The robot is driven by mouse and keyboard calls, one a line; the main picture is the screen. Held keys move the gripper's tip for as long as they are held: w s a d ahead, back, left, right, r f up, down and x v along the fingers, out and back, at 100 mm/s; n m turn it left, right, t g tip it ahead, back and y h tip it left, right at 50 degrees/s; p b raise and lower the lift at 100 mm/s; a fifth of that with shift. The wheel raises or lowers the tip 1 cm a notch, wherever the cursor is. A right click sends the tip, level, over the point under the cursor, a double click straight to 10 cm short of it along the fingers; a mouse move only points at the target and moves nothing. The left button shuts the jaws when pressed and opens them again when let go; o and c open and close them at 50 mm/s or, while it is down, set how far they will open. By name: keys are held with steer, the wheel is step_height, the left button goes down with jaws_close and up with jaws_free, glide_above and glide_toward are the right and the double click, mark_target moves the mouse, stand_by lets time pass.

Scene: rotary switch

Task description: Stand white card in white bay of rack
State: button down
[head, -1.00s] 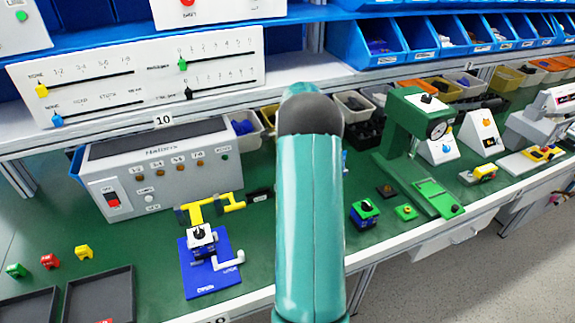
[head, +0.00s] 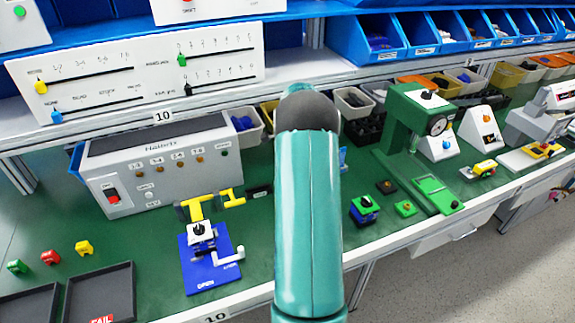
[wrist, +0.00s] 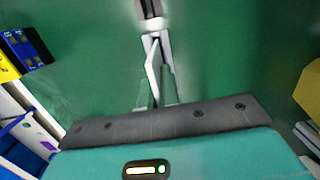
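I cannot pick out the white card or the rack with its white bay for certain in either view. In the head view my teal arm covers the middle of the bench, and my gripper does not show there. In the wrist view my gripper (wrist: 149,10) points to the top edge over a green surface. Its pale finger links run close together, with a dark and whitish end at the frame edge. Whether that end holds anything is unclear. A white panel with purple and green marks (wrist: 36,132) lies at the lower left of the wrist view, only partly in frame.
On the green bench, a grey control box (head: 160,165) and a blue fixture with yellow arms (head: 208,262) stand left of my arm. Dark trays (head: 98,292) lie at front left. A green press (head: 412,115) stands to the right. A shelf with blue bins (head: 375,42) runs behind.

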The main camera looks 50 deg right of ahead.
steer(key=shift+f, duration=0.65)
steer(key=c, duration=1.6)
jaws_free()
steer(key=shift+o, duration=0.2)
steer(key=r, duration=0.4)
steer(key=d+r, duration=0.1)
steer(key=r, duration=0.8)
steer(key=shift+s+d+r, duration=0.2)
steer(key=shift+s+r, duration=0.2)
step_height(320, 180, up, 9)
